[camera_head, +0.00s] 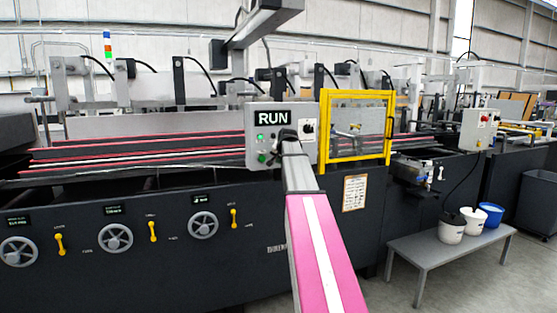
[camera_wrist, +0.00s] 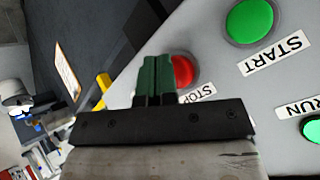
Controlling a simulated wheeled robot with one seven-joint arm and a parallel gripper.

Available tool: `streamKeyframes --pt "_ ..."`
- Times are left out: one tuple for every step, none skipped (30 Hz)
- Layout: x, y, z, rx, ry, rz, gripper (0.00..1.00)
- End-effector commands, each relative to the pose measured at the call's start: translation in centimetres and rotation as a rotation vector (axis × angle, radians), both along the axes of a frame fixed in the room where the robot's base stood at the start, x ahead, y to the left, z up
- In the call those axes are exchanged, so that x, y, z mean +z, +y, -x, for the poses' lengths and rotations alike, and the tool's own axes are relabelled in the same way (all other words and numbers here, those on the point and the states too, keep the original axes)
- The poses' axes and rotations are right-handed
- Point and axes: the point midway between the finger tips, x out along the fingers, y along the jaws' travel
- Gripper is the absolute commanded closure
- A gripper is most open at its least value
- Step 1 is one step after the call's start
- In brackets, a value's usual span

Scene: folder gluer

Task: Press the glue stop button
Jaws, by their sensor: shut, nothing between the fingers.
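In the wrist view a red button (camera_wrist: 183,72) labelled STOP sits on a grey panel (camera_wrist: 225,85). My gripper (camera_wrist: 157,60) is shut and empty, its dark green fingertips just left of the red button and covering its left part. I cannot tell whether they touch it. A green START button (camera_wrist: 250,20) and a green RUN light (camera_wrist: 313,129) are on the same panel. In the head view my gripper (camera_head: 286,136) is in front of the grey control box (camera_head: 308,152) with the RUN sign (camera_head: 272,118), and my arm hides the box's lower middle. No glue label is readable.
A yellow-framed guard (camera_head: 357,160) stands right of the box. Another control box (camera_head: 480,130) with a small red button is farther right. A grey bench (camera_head: 430,255) with buckets stands on the floor at right. Handwheels (camera_head: 203,225) and yellow levers line the machine front.

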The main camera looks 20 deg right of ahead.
Motion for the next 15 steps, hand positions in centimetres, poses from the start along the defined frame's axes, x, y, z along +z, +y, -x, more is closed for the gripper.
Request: streamKeyframes --pt "0.0 0.0 -0.09 0.0 0.0 0.0 1.0" --pt "0.01 0.0 -0.12 0.0 0.0 0.0 1.0" --pt "0.01 0.0 -0.16 0.0 0.0 0.0 1.0" --pt "0.0 0.0 -0.19 0.0 0.0 0.0 1.0" --pt "0.01 0.0 -0.22 0.0 0.0 0.0 1.0" --pt "0.0 0.0 -0.26 0.0 0.0 0.0 1.0" --pt "0.0 0.0 -0.29 0.0 0.0 0.0 1.0" --pt "0.0 0.0 -0.33 0.0 0.0 0.0 1.0" --pt "0.0 0.01 -0.36 0.0 0.0 0.0 1.0" --pt "-0.01 0.01 -0.39 0.0 0.0 0.0 1.0" --pt "0.0 0.0 -0.43 0.0 0.0 0.0 1.0" --pt "0.0 0.01 -0.47 0.0 0.0 0.0 1.0" --pt "0.01 0.0 -0.51 0.0 0.0 0.0 1.0" --pt "0.01 0.01 -0.54 0.0 0.0 0.0 1.0" --pt "0.0 0.01 -0.57 0.0 0.0 0.0 1.0"
